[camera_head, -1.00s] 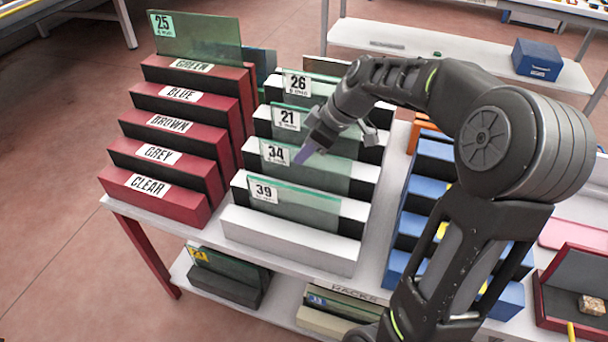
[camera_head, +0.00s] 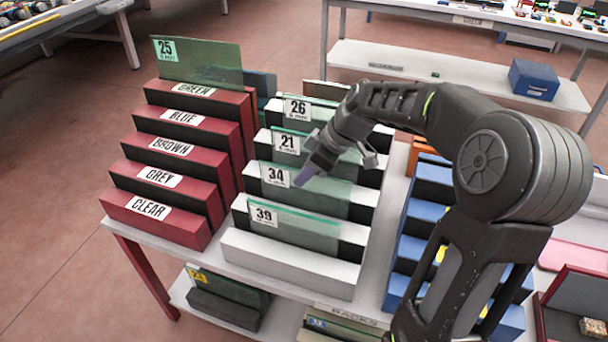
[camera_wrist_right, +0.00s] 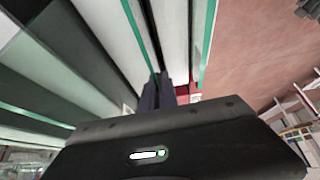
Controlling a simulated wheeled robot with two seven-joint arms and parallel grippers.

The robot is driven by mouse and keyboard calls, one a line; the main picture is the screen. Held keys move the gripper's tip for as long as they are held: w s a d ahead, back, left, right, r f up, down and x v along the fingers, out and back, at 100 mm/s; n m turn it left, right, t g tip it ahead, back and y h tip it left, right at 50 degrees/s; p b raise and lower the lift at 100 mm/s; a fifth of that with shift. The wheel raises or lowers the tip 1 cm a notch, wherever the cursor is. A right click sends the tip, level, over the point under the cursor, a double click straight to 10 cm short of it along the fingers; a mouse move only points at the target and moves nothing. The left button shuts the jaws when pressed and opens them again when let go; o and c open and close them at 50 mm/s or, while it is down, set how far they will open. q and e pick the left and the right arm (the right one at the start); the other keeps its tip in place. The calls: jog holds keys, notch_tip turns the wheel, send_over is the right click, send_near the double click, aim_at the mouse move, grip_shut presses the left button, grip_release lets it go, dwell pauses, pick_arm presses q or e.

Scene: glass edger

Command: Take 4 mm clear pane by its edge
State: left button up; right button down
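Several clear greenish panes stand in the white rack (camera_head: 290,262), labelled 39 (camera_head: 300,230), 34 (camera_head: 330,193), 21 (camera_head: 288,143) and 26 (camera_head: 297,107). The small thickness print on the labels is too small to read. My right gripper (camera_head: 305,176) points down at the top of pane 34, just right of its label. In the right wrist view its dark fingers (camera_wrist_right: 160,92) are close together among green pane edges. I cannot tell whether a pane edge lies between them or whether they touch it. My left gripper is out of view.
A red stepped rack (camera_head: 150,222) labelled CLEAR to GREEN stands at left, with pane 25 (camera_head: 200,62) at its top. A blue rack (camera_head: 400,290) stands at right. More panes (camera_head: 230,290) lean on the shelf below. A blue box (camera_head: 535,80) sits on the back shelf.

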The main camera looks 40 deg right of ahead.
notch_tip(320, 180, up, 18)
dwell(0.5)
jog(key=shift+f, duration=0.1)
dwell(0.5)
